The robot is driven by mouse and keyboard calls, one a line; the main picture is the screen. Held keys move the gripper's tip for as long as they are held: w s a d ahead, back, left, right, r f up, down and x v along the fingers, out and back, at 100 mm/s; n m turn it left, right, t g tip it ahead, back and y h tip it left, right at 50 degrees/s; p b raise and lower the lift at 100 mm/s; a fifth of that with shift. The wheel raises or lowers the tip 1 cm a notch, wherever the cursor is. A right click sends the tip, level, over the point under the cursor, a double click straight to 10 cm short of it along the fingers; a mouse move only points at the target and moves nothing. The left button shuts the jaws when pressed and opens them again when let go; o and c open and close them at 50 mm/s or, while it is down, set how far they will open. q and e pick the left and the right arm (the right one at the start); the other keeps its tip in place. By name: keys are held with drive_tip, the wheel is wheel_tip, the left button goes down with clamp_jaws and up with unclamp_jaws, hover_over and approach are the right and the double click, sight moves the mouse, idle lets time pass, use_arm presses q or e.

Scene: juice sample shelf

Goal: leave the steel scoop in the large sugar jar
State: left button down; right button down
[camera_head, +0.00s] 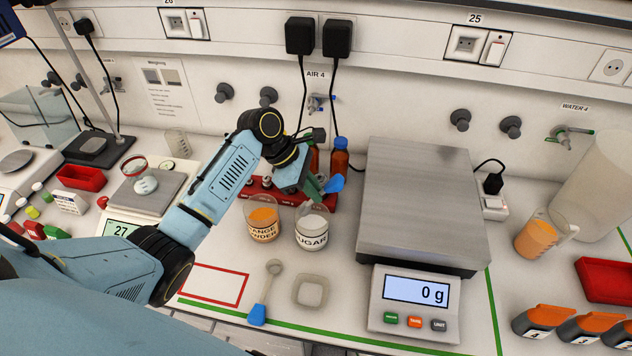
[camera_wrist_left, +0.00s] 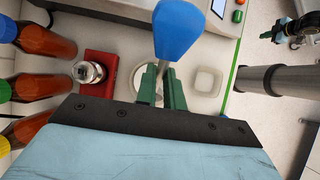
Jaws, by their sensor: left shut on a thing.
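The sugar jar (camera_head: 312,240), a clear glass labelled SUGAR with white contents, stands left of the large scale. My left gripper (camera_head: 313,187) is above it, its green fingers shut on a scoop with a blue handle (camera_head: 333,184). In the left wrist view the blue handle (camera_wrist_left: 179,30) and grey shaft show between the green fingers (camera_wrist_left: 162,88), with the jar's rim (camera_wrist_left: 137,75) behind them. The scoop's bowl is hidden, so I cannot tell how deep it sits. A small, unclear part of what looks like my right arm shows at the wrist view's top right.
An orange powder jar (camera_head: 263,224) stands close to the left of the sugar jar. Brown bottles (camera_head: 339,158) and a red rack (camera_head: 262,190) are behind. A second blue-handled scoop (camera_head: 267,290) and a square dish (camera_head: 310,291) lie in front. The large scale (camera_head: 420,205) reads 0 g.

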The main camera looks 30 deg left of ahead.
sight(305, 204)
use_arm(q)
drive_tip(key=shift+s+a+f+h, duration=0.1)
drive_tip(key=shift+a+f+h, duration=0.15)
drive_tip(key=shift+f, duration=0.45)
drive_tip(key=shift+a+f+h, duration=0.15)
drive_tip(key=shift+f+h, duration=0.1)
drive_tip(key=shift+f, duration=0.45)
drive_tip(key=shift+d+f+b, duration=0.1)
drive_tip(key=shift+f+b, duration=0.65)
drive_tip(key=shift+f, duration=1.7)
drive_tip(key=c, duration=1.4)
unclamp_jaws()
drive_tip(key=shift+c, duration=0.2)
drive_tip(key=v, duration=1.3)
drive_tip(key=shift+s+r, duration=0.15)
drive_tip(key=shift+s, duration=0.05)
drive_tip(key=shift+r, duration=0.1)
